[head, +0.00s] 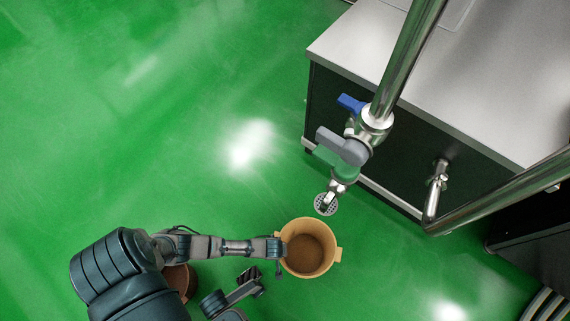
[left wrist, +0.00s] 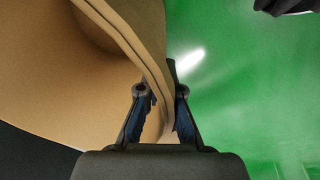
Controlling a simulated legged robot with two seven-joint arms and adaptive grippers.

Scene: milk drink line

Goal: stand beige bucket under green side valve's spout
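The beige bucket (head: 308,254) is upright and looks empty, low and left of the valve pipe in the head view. Its wall (left wrist: 60,75) fills the left of the left wrist view. My left gripper (head: 280,248) is at the bucket's left rim; in the left wrist view its fingers (left wrist: 160,112) straddle the wall and look closed on it. The green side valve (head: 338,161) is on the steel pipe, with its spout (head: 330,197) just above and right of the bucket in the picture. The spout is outside the bucket's mouth. My right gripper (head: 252,281) is empty, with fingers apart.
Blue (head: 350,103) and grey (head: 342,143) handles sit higher on the pipe. A steel-topped cabinet (head: 470,90) stands right. A brown bucket (head: 182,281) is partly hidden behind my left arm. Green floor at left is clear.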

